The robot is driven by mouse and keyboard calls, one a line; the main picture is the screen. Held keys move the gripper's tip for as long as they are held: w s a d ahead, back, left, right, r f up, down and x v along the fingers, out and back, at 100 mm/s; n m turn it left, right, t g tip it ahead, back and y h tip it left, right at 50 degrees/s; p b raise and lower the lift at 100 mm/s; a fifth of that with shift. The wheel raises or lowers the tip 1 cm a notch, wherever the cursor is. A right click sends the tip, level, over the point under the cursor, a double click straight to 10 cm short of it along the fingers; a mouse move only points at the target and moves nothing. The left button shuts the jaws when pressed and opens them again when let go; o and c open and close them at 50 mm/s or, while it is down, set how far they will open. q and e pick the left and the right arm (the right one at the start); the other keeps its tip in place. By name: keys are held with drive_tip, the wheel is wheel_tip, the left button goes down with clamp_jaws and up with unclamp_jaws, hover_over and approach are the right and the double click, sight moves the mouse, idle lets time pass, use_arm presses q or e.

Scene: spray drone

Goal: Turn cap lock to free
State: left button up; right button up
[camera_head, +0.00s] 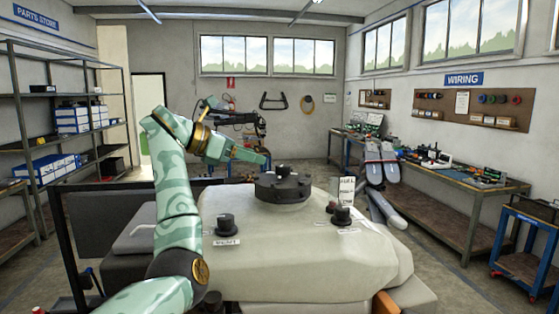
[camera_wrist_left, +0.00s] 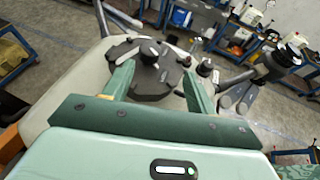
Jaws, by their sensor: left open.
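The pale spray tank (camera_head: 290,255) carries a large dark round cap (camera_head: 283,190) with a raised knob on top. I cannot tell which part is the cap lock. My left gripper (camera_head: 262,157) is above and just behind-left of the cap. In the left wrist view the open fingers (camera_wrist_left: 158,78) frame the cap (camera_wrist_left: 118,52), with nothing held; contact cannot be judged. My right gripper is out of view.
A small white sign (camera_head: 347,190) stands right of the cap. Grey folded parts (camera_head: 382,165) rise behind the tank. A workbench (camera_head: 450,175) runs along the right wall and shelves (camera_head: 70,110) stand at left. Air above the tank's right side is clear.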

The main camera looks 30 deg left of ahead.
sight(280, 166)
use_arm(q)
drive_tip(key=x, duration=0.4)
drive_tip(key=shift+w+a, duration=0.2)
drive_tip(key=shift+w, duration=0.05)
drive_tip(key=w, duration=0.1)
drive_tip(key=w+f, duration=0.1)
drive_tip(key=w+d+p, duration=0.1)
drive_tip(key=shift+f, duration=0.15)
drive_tip(key=shift+w+d+f+p, duration=0.15)
drive_tip(key=shift+w+d+f, duration=0.15)
drive_tip(key=shift+w, duration=0.3)
drive_tip(key=shift+w+d+f+p, duration=0.2)
drive_tip(key=shift+w+f, duration=0.15)
drive_tip(key=shift+w, duration=0.25)
drive_tip(key=shift+s+d, duration=0.2)
drive_tip(key=shift+w+d+f, duration=0.15)
drive_tip(key=shift+w+d, duration=0.05)
drive_tip(key=shift+w, duration=0.05)
drive_tip(key=shift+w+f, duration=0.1)
drive_tip(key=c, duration=0.9)
drive_tip(key=shift+c, duration=0.5)
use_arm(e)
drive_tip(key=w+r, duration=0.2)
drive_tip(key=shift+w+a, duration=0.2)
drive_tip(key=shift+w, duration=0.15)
